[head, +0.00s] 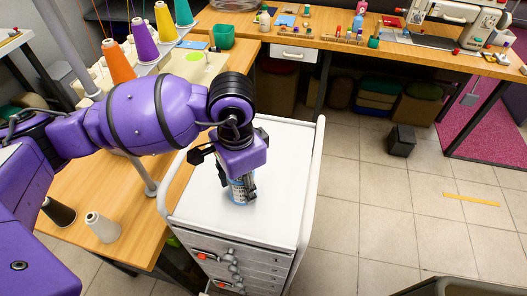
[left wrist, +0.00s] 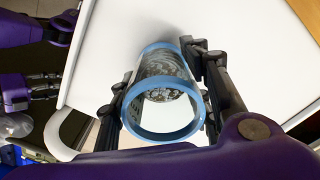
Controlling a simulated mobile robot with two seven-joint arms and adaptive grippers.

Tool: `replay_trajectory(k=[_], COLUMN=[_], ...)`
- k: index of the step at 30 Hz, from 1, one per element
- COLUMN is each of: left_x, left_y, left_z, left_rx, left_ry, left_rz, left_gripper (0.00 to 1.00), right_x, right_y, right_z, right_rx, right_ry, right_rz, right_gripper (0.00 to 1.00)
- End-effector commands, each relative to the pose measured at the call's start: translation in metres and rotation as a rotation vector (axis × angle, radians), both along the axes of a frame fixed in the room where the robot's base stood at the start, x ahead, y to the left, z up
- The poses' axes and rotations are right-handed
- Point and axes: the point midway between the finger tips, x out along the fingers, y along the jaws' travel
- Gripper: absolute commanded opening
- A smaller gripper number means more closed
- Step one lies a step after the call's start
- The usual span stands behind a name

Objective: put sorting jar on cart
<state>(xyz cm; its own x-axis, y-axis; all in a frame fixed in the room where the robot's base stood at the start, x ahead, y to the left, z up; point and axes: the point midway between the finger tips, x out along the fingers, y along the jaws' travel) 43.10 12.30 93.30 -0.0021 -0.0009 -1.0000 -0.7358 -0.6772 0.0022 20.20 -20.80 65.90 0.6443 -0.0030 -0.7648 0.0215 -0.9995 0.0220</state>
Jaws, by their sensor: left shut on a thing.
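The sorting jar (head: 239,191) is a clear cylinder with blue rims and dark, patterned contents. My left gripper (head: 237,182) is shut around its sides and holds it upright over the middle of the white cart top (head: 286,165). The jar's base is at or just above that surface; I cannot tell whether it touches. In the left wrist view the jar (left wrist: 164,68) lies between the two dark fingers, with the white cart top behind it. My right gripper (left wrist: 42,86) shows small at the left edge of that view; its opening is unclear.
The cart has a raised white rail (head: 311,180) and drawers with small items on the front. A wooden table (head: 135,185) with thread cones stands at left. A workbench (head: 290,30) with a sewing machine is behind. Tiled floor at right is mostly clear, with a dark bin (head: 401,140).

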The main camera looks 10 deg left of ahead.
Motion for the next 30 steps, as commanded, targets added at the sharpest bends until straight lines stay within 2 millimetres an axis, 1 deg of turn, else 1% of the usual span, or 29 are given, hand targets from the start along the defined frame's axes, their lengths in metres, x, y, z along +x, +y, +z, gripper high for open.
replay_trajectory(k=[6,7,11,18,24,30], left_x=[-0.0004,-0.0004,-0.0003,-0.0003,-0.0004,-0.0005], left_y=[0.0002,0.0002,0.0002,0.0002,0.0003,0.0002], left_z=[-0.003,-0.0025,-0.0022,-0.0022,-0.0024,-0.0024], left_rx=[0.0,0.0,0.001,0.0,0.0,0.0], left_ry=[0.001,0.001,0.001,0.001,0.001,0.001], left_rz=[0.0,0.0,0.0,0.0,0.0,0.0], left_gripper=[0.18,0.48,0.66,0.67,0.92,0.92], right_x=[-0.0022,-0.0019,-0.0016,-0.0013,-0.001,-0.0006], right_y=[0.0001,0.0001,0.0002,0.0002,0.0003,0.0007], right_z=[-0.0032,-0.0026,-0.0024,-0.0022,-0.002,-0.0018], right_rx=[0.0,0.0,0.0,0.0,0.001,0.001], right_ry=[0.005,0.004,0.004,0.003,0.003,0.002], right_rz=[0.0,0.0,0.0,0.0,-0.001,-0.002], right_gripper=[0.4,0.4,0.4,0.4,0.4,0.4])
